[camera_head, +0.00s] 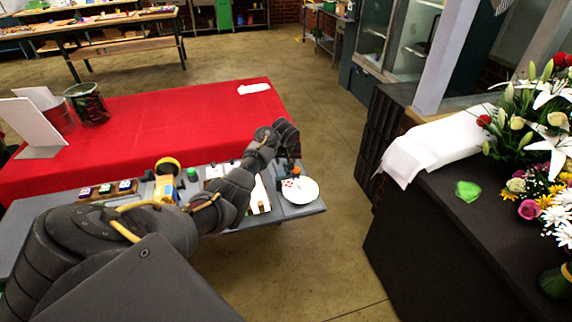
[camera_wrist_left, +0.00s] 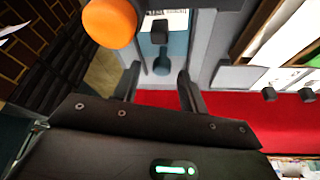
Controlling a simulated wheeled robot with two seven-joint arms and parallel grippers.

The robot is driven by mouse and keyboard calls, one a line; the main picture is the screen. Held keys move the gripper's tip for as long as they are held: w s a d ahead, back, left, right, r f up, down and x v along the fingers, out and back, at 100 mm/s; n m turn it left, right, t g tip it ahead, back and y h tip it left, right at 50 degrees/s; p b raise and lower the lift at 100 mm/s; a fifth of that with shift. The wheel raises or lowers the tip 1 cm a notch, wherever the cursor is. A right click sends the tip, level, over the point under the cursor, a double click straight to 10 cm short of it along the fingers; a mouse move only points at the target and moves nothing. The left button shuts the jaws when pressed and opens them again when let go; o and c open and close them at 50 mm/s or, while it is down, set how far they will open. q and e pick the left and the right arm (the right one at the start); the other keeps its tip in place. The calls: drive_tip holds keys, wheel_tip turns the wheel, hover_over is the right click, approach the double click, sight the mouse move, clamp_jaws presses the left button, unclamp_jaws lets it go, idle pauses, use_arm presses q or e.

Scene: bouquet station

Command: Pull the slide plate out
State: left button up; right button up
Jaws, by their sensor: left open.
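My left gripper (camera_head: 291,162) is over the right end of the grey bench, pointing down. In the left wrist view the left gripper (camera_wrist_left: 158,82) is open, with nothing between its fingers. Just beyond the fingertips, a dark knob (camera_wrist_left: 160,32) stands on a bluish plate (camera_wrist_left: 176,46), which seems to be the slide plate; the knob is apart from the fingers. An orange round cap (camera_wrist_left: 110,22) is close to the left finger. In the head view my gripper and wrist hide most of this spot. My right gripper is not in view.
A white round dish (camera_head: 306,195) with red marks lies at the bench's right end. Several small items, including a yellow-topped device (camera_head: 166,180), stand along the grey bench (camera_head: 318,208). A red-covered table (camera_head: 180,115) is behind. A dark counter (camera_head: 430,225) with flowers stands right, across open floor.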

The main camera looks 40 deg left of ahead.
sight(285, 162)
use_arm(q)
drive_tip(key=shift+x, duration=1.55)
drive_tip(key=shift+s, duration=0.1)
drive_tip(key=shift+c, duration=0.3)
clamp_jaws()
